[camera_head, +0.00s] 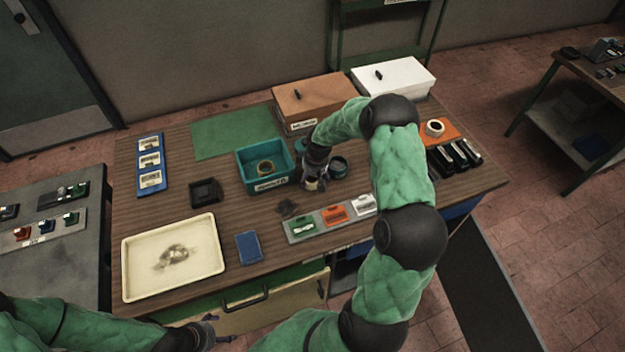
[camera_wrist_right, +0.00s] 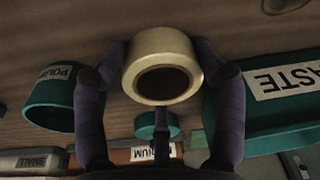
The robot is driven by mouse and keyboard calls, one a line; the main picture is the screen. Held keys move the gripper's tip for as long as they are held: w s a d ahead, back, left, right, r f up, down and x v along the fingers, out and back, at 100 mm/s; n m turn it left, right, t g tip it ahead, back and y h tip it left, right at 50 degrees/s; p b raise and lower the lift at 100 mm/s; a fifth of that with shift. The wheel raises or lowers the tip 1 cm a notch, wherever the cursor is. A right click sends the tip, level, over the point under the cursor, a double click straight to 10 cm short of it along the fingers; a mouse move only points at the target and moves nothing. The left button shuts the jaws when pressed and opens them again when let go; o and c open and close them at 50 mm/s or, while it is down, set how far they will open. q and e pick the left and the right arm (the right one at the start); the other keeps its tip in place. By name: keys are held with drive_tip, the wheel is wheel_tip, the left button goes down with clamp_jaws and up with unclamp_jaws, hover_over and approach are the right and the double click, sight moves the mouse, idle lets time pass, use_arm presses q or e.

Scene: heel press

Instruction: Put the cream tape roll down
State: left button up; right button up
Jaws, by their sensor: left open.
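The cream tape roll (camera_wrist_right: 165,50) is between the two fingers of my right gripper (camera_wrist_right: 163,70) in the right wrist view, with a finger against each side. In the head view my right gripper (camera_head: 314,172) is over the wooden table (camera_head: 220,225), just right of the teal bin (camera_head: 262,184), and mostly covers the roll. I cannot tell whether the roll touches the table. My left gripper (camera_head: 217,330) is open and empty at the front edge of the table, low in the head view.
A round teal pot (camera_head: 338,167) stands close right of my right gripper. The teal bin holds a ring-shaped item. A grey strip with green, orange and white blocks (camera_head: 334,214) lies in front. A cream tray (camera_head: 213,268) lies front left. A green mat (camera_head: 232,132) lies bare at the back.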

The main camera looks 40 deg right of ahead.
drive_tip(key=c, duration=0.3)
drive_tip(key=shift+c, duration=0.2)
drive_tip(key=shift+r, duration=0.5)
wheel_tip(320, 180, up, 2)
drive_tip(key=shift+r, duration=0.2)
drive_tip(key=s+a+r, duration=0.8)
drive_tip(key=s+r, duration=0.1)
drive_tip(key=s, duration=0.2)
drive_tip(key=shift+a+r, duration=0.25)
drive_tip(key=shift+r, duration=0.05)
